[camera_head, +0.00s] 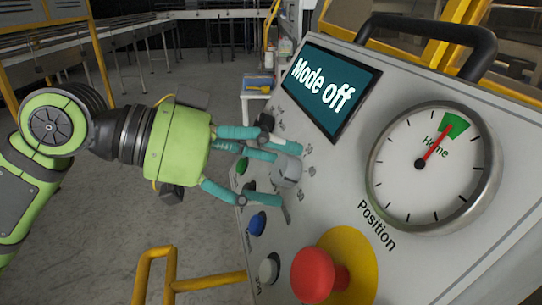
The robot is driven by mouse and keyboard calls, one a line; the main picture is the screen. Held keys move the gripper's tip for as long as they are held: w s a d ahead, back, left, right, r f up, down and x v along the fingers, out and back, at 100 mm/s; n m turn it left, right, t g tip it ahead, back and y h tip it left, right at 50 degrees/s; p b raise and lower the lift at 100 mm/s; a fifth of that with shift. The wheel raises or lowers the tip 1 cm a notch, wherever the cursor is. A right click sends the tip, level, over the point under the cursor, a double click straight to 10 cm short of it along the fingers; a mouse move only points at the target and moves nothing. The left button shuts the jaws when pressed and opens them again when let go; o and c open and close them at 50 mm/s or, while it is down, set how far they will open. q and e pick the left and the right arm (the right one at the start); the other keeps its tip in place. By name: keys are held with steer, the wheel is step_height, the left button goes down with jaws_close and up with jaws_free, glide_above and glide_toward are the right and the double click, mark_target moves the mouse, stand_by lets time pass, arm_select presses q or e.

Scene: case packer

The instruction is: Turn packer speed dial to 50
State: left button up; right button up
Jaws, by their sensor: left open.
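The grey control panel (335,187) fills the right half of the head view. Its screen (331,91) reads "Mode off". A small grey knob (288,170) sits on the panel below the screen, with small markings to its right; I cannot read its setting. My left gripper (285,174) has its teal fingers open around this knob, one above and one below. I cannot tell whether the fingers touch it. A dark knob (266,122) lies just above the upper finger, partly hidden. My right gripper is not in view.
A red emergency button (314,275) on a yellow disc stands out below the gripper. Green, blue (257,224) and white buttons line the panel's left edge. A round gauge (433,166) marked "Position" is at right. A yellow rail (205,284) stands below my arm.

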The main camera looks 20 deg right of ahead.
arm_select(q)
steer(key=shift+d+f, duration=0.1)
steer(key=shift+d, duration=0.1)
steer(key=c, duration=1.1)
steer(key=shift+m+p, duration=0.3)
steer(key=shift+c, duration=0.2)
steer(key=shift+m+p, duration=0.35)
steer(key=shift+m, duration=0.35)
steer(key=o, duration=1.1)
